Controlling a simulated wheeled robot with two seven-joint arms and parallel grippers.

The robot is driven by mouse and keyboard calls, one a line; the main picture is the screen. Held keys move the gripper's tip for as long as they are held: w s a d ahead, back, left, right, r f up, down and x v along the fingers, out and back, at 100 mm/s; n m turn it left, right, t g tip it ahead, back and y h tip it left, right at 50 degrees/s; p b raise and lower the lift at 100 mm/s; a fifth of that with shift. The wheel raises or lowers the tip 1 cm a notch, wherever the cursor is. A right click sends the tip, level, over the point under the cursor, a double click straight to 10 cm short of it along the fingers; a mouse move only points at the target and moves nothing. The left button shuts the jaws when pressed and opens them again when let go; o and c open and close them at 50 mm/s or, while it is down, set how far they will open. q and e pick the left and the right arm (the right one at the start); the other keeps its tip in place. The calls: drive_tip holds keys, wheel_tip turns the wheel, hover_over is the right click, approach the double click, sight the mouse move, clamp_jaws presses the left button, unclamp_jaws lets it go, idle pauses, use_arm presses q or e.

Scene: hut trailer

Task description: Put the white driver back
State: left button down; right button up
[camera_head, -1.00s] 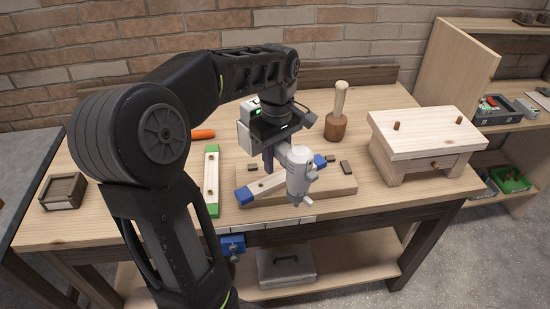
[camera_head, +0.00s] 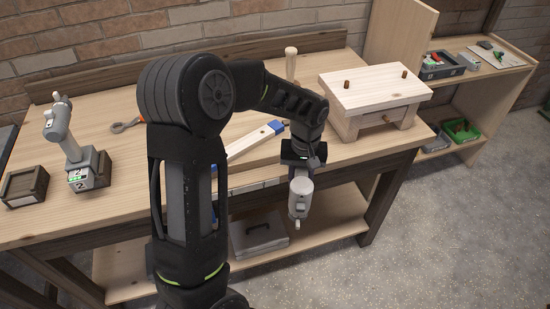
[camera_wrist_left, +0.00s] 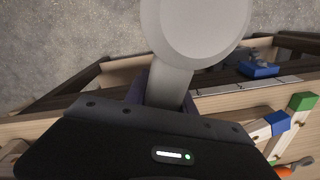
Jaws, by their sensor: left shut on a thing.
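The white driver (camera_head: 301,197) hangs in my left gripper (camera_head: 300,170), just beyond the front edge of the workbench (camera_head: 365,150) and clear of its top. My left gripper is shut on it. In the left wrist view the driver's pale round body (camera_wrist_left: 198,28) fills the top middle, with its handle running down between the fingers. A second, grey driver (camera_head: 60,125) stands upright at the left of the bench on a base marked 2, against a dark wooden block (camera_head: 104,168). My right gripper is not in view.
A small dark wooden box (camera_head: 25,187) sits at the bench's left end. A pale wooden stool (camera_head: 375,92) stands at the right. A blue-ended wooden bar (camera_head: 252,140) lies mid-bench, partly behind my arm. A grey case (camera_head: 258,237) lies on the lower shelf.

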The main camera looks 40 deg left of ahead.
use_arm(q)
drive_tip(key=d+f+m+b, duration=0.4)
drive_tip(key=d+f+m, duration=0.2)
drive_tip(key=d+f, duration=0.4)
wheel_tip(320, 180, down, 3)
drive_tip(key=shift+w+d+f+m, duration=0.1)
drive_tip(key=shift+w+d+m, duration=0.2)
drive_tip(key=shift+w+d, duration=0.1)
drive_tip(key=shift+a, duration=0.1)
